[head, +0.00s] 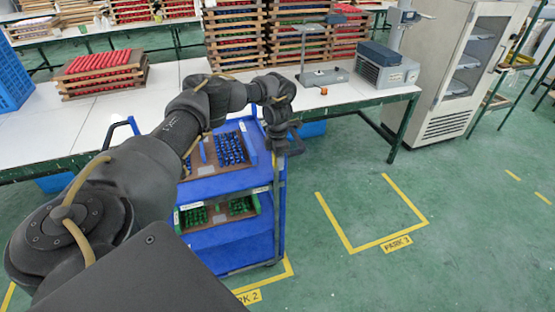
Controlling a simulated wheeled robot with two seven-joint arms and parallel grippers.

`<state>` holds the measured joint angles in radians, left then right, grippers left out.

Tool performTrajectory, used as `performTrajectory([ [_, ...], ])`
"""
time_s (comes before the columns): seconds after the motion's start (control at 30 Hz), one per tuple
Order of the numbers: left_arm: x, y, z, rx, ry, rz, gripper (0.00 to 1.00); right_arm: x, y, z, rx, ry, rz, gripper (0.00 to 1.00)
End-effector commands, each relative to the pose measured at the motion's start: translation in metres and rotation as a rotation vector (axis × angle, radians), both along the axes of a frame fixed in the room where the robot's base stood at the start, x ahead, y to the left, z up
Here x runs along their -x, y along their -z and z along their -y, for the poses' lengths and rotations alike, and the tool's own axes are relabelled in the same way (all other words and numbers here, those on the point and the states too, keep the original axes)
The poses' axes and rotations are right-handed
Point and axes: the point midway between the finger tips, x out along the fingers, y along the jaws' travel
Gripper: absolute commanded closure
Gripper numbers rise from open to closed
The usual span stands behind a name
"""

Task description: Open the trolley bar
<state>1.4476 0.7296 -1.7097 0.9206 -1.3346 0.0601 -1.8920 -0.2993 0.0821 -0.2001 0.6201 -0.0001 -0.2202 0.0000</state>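The blue trolley (232,184) stands at the front of the white table, with trays on its shelves. A thin grey upright bar (277,205) runs down its front right corner. My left arm reaches across the trolley from the left. My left gripper (278,143) points down at the top of this bar, at the trolley's upper right corner. It overlaps the bar in the picture. The fingers are dark and small, so I cannot tell if they touch or enclose the bar. My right gripper is not in view.
The trolley's trays hold blue pieces (231,149) above and green pieces (240,206) below. The long white table (345,95) stands behind, with stacked wooden racks (235,40) and a scale (322,76). The floor at PARK 3 (372,215) is clear.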

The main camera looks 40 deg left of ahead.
Motion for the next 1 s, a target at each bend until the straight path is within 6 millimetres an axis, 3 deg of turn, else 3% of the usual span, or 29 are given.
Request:
performTrajectory([
  [0.33, -0.001, -0.010, 0.000, 0.000, 0.001, 0.000, 0.56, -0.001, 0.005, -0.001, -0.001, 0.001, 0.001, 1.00],
  [0.57, -0.001, -0.055, 0.000, -0.001, 0.001, 0.003, 0.56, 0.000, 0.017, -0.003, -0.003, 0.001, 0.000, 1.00],
  [0.7, -0.001, -0.084, 0.000, -0.003, 0.002, 0.002, 0.56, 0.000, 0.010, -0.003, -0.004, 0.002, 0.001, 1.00],
  [1.0, -0.001, -0.108, 0.000, -0.001, 0.000, -0.002, 0.56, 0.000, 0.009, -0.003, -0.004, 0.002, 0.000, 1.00],
])
